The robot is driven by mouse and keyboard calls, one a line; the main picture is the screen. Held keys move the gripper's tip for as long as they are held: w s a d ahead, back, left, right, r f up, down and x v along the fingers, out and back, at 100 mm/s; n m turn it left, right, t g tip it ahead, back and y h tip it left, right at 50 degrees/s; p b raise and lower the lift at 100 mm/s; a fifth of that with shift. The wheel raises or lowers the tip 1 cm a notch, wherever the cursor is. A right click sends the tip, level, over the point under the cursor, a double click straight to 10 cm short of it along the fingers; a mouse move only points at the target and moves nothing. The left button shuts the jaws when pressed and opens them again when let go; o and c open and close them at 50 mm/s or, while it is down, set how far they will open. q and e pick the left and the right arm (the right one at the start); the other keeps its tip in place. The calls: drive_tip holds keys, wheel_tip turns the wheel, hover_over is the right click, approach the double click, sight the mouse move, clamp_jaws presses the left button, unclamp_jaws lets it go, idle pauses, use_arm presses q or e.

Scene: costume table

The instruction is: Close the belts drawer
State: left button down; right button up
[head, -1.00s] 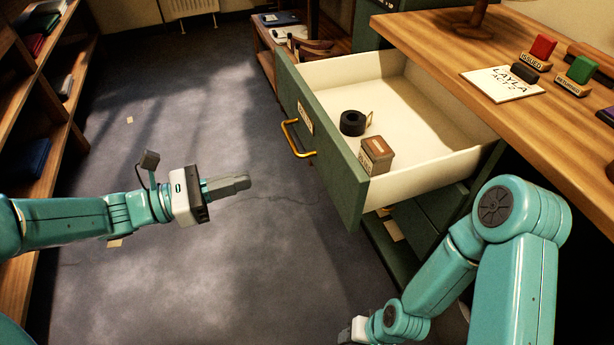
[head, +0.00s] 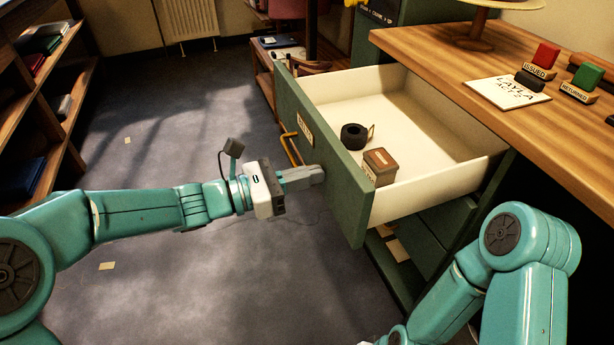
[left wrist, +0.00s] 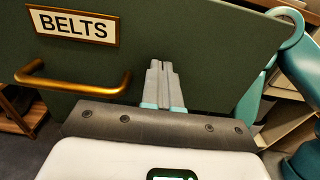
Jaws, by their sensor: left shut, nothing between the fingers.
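The belts drawer (head: 345,190) is pulled out of the green cabinet, with a green front and white inside. In the left wrist view its front (left wrist: 200,45) bears a label (left wrist: 73,24) reading BELTS, above a brass handle (left wrist: 75,85). The handle (head: 290,150) also shows in the head view. A black rolled belt (head: 353,136) and a small brown box (head: 379,166) lie in the drawer. My left gripper (head: 318,174) is shut and empty, its tips at the drawer front, right of the handle; I cannot tell whether they touch. My right gripper is out of view.
A wooden tabletop (head: 450,70) extends right of the drawer, with a LAYLA card (head: 507,91) and red and green stamp blocks on it. Shelves (head: 45,120) stand at the left. The floor before the drawer is open. My right arm is at the lower right.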

use_arm(q)
drive_tip(key=p+x, duration=0.4)
drive_tip(key=x, duration=2.1)
drive_tip(key=shift+d, duration=0.25)
drive_tip(key=shift+w+d+f+p, duration=0.1)
drive_tip(key=shift+w+d+p, duration=0.2)
drive_tip(key=shift+d, duration=0.25)
drive_tip(key=shift+r, duration=0.25)
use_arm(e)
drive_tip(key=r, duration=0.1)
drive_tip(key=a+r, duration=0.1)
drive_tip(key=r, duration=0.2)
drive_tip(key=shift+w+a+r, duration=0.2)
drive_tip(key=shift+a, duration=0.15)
use_arm(q)
drive_tip(key=shift+s+d+r, duration=0.1)
drive_tip(key=shift+d, duration=0.05)
